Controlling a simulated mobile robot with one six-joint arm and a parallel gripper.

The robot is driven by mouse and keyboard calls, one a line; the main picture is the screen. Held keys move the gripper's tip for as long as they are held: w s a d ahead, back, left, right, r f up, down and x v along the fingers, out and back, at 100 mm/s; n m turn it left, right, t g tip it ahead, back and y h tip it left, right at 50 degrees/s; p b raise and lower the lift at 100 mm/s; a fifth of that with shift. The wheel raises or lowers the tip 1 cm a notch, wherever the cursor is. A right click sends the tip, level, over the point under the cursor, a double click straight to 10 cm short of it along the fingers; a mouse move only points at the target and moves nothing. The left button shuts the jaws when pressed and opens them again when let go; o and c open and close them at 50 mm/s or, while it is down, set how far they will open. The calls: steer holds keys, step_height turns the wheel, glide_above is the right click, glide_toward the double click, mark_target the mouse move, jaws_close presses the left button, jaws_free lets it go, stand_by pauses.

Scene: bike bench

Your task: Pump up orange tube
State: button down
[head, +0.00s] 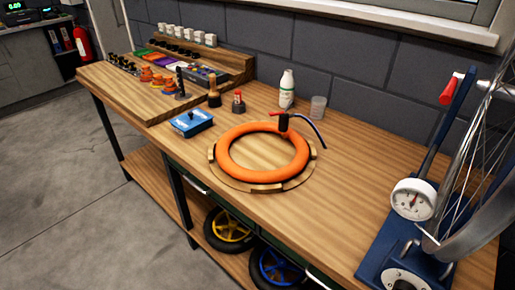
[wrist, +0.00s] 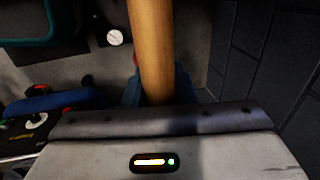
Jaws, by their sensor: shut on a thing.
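The orange tube (head: 226,150) lies as a ring on a round wooden holder (head: 268,187) on the bench in the head view. A black and red pump head (head: 284,121) sits at the tube's back right edge, with a dark hose (head: 312,131) running from it to the right. Whether it is locked on the valve I cannot tell. My gripper (wrist: 158,92) shows only in the wrist view, with its blue fingers on both sides of a wooden handle (wrist: 152,40). It is shut on this handle. The handle's ends are hidden or out of frame.
A blue box (head: 192,122), two small bottles, a white bottle (head: 287,88) and a clear cup (head: 318,107) stand around the tube. A blue stand with a dial gauge (head: 413,200) and wheel is at right. A white dial (wrist: 115,37) shows below my gripper.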

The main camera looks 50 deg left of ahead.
steer(key=shift+s+f+b, duration=0.2)
steer(key=shift+f+b, duration=1.4)
steer(key=shift+f, duration=0.45)
steer(key=c, duration=1.1)
jaws_free()
steer(key=shift+r, duration=0.2)
steer(key=shift+w, duration=0.1)
steer(key=shift+r, duration=0.15)
steer(key=r+p, duration=0.1)
steer(key=r, duration=0.1)
steer(key=s+r+p, duration=0.1)
steer(key=r, duration=0.2)
steer(key=r+p, duration=0.1)
steer(key=r, duration=0.1)
steer(key=shift+s+r, duration=0.25)
steer(key=shift+r, duration=0.15)
steer(key=s+a+r+n+p, duration=0.3)
steer(key=s+r+n, duration=0.2)
steer(key=r, duration=0.4)
steer(key=s+a+r+n+p, duration=0.2)
steer(key=s+r+n, duration=0.3)
steer(key=r, duration=0.4)
steer(key=s+a+r+n+p, duration=0.3)
steer(key=s+a+r+n, duration=0.1)
steer(key=r, duration=0.5)
steer(key=s+n, duration=0.1)
steer(key=s, duration=0.1)
steer(key=shift+s+r+n+p, duration=0.2)
steer(key=shift+s+n+p, duration=0.1)
steer(key=shift+s+n, duration=0.1)
